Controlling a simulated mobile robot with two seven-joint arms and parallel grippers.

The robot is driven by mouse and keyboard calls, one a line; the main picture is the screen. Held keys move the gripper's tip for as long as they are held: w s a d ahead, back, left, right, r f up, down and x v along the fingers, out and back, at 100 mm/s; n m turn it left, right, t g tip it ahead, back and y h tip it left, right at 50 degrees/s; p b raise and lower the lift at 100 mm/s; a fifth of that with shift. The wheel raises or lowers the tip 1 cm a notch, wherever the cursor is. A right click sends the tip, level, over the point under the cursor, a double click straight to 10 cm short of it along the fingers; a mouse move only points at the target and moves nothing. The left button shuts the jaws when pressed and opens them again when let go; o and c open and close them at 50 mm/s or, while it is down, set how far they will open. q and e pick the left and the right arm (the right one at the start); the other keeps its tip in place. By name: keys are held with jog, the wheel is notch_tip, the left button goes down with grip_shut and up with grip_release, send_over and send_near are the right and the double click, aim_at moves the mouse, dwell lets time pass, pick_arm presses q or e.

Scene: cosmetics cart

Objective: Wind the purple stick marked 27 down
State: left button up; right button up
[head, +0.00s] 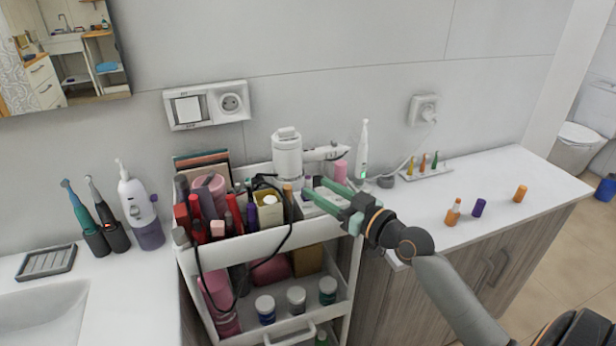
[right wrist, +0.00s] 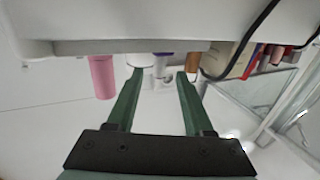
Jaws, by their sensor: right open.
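A small stick with a purple part (head: 308,183) stands in the cart's top tray, by the tips of my right gripper (head: 312,190). In the right wrist view a stick with a purple part and a pale, silvery part (right wrist: 161,66) shows beyond and between the two green fingers (right wrist: 159,75). My right gripper is open, with a gap on both sides of that stick. No marking 27 can be read. A loose purple cap (head: 479,207) lies on the right counter. My left gripper is not in view.
The cart (head: 265,240) is crowded with cosmetics on its left side. A white device (head: 287,155) and a pink cylinder (head: 341,171) are near the gripper. An orange bottle (head: 453,212) and orange cap (head: 520,193) are on the counter. A black cable (head: 289,230) hangs over the cart's front.

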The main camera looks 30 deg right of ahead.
aim_at(311, 184)
jog(key=shift+w+a+p, duration=0.2)
jog(key=shift+w, duration=1)
jog(key=shift+w+a+p, duration=0.2)
jog(key=shift+w, duration=0.95)
grip_shut()
